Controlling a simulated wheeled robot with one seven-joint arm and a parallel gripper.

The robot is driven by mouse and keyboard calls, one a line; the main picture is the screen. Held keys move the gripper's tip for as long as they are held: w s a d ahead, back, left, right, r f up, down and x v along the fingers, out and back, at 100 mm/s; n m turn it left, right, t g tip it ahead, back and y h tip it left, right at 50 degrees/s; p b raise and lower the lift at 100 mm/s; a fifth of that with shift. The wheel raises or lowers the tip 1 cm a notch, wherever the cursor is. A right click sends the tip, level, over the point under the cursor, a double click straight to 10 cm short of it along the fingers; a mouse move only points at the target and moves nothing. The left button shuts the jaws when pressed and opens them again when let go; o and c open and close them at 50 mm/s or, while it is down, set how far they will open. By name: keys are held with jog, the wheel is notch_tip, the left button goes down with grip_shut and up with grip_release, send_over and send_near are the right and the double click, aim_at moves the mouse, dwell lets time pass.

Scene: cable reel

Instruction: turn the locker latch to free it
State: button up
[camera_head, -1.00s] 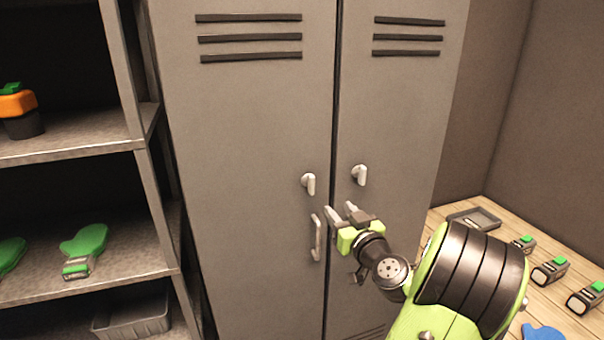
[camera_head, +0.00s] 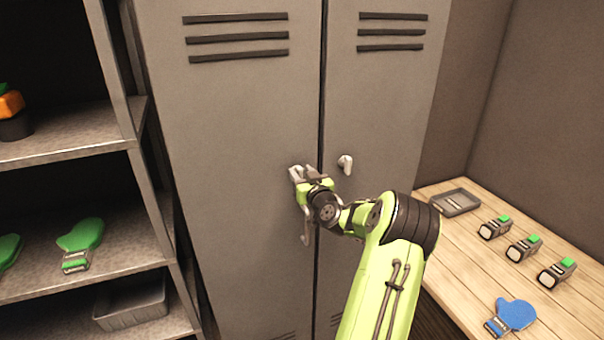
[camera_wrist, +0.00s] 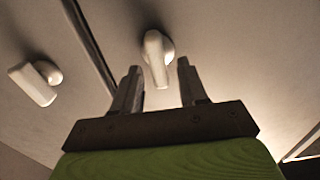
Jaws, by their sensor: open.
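The grey two-door locker (camera_head: 228,110) stands in the middle of the head view. Its left door latch (camera_head: 297,170) is partly hidden by my gripper. In the wrist view this white latch (camera_wrist: 156,58) shows beyond the fingertips, roughly between them in the picture. My gripper (camera_head: 303,174) is open at the left latch; the wrist view shows its two fingers (camera_wrist: 160,82) apart with nothing held. I cannot tell whether a finger touches the latch. The right door latch (camera_head: 346,164) hangs down and is clear of my gripper; it also shows in the wrist view (camera_wrist: 36,82).
A metal shelf (camera_head: 60,139) stands at left. A wooden table (camera_head: 470,268) at right bears a grey tray (camera_head: 455,202), several green-buttoned devices and a blue mitt (camera_head: 513,314).

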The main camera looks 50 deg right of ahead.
grip_shut()
jog(key=shift+m, duration=0.3)
jog(key=shift+s+d+f+m+b, duration=0.15)
jog(key=shift+d+f+m, duration=0.1)
jog(key=shift+m, duration=2.6)
jog(key=shift+s+d+f+m+b, duration=0.15)
jog(key=shift+f+m, duration=0.1)
jog(key=shift+m, duration=2.65)
jog(key=shift+s+d+f+m+b, duration=0.1)
jog(key=shift+d+f+m, duration=0.15)
jog(key=shift+m, duration=2.6)
